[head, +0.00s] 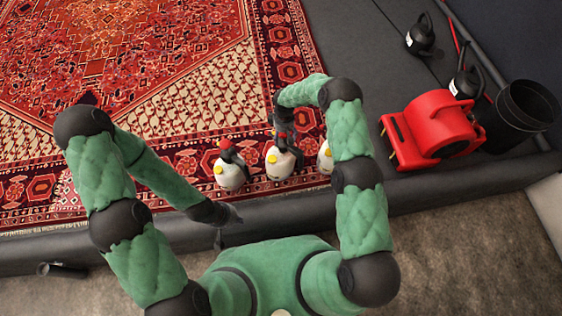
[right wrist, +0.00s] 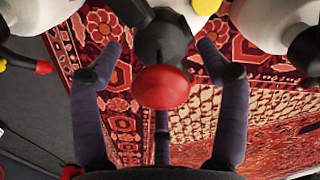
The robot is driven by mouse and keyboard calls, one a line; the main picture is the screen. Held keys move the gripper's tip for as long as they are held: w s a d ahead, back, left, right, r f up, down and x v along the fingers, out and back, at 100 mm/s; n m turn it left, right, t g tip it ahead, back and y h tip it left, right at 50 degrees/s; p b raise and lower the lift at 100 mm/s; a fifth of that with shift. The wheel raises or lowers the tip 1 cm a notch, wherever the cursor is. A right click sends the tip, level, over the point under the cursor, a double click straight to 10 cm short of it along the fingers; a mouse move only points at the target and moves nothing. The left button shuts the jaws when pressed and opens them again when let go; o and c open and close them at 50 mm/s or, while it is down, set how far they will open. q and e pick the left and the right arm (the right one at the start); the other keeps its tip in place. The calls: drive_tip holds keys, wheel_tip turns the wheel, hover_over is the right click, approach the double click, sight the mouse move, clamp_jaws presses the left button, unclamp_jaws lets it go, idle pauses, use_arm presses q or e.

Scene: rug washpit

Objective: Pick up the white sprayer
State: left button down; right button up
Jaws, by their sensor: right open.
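Three white sprayers with black tops stand in a row near the rug's front edge: a left one (head: 229,177), a middle one (head: 279,166) and a right one (head: 325,158), partly hidden by my right arm. My right gripper (head: 283,127) is open above the middle sprayer. In the right wrist view, my open right gripper (right wrist: 160,48) has its fingers spread on either side of that sprayer's black top and red knob (right wrist: 162,87). My left gripper (head: 229,224) is open and empty over the dark pit edge, left of my body.
The red patterned rug (head: 110,45) lies under the sprayers. A red blower (head: 435,125), a black bucket (head: 520,110) and black sprayers (head: 420,37) stand to the right. The neighbouring white sprayers are close on both sides. A dark padded edge (head: 430,186) runs along the front.

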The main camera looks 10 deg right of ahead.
drive_tip(key=shift+w+f, duration=0.1)
drive_tip(key=shift+f, duration=0.1)
clamp_jaws()
drive_tip(key=shift+r, duration=0.25)
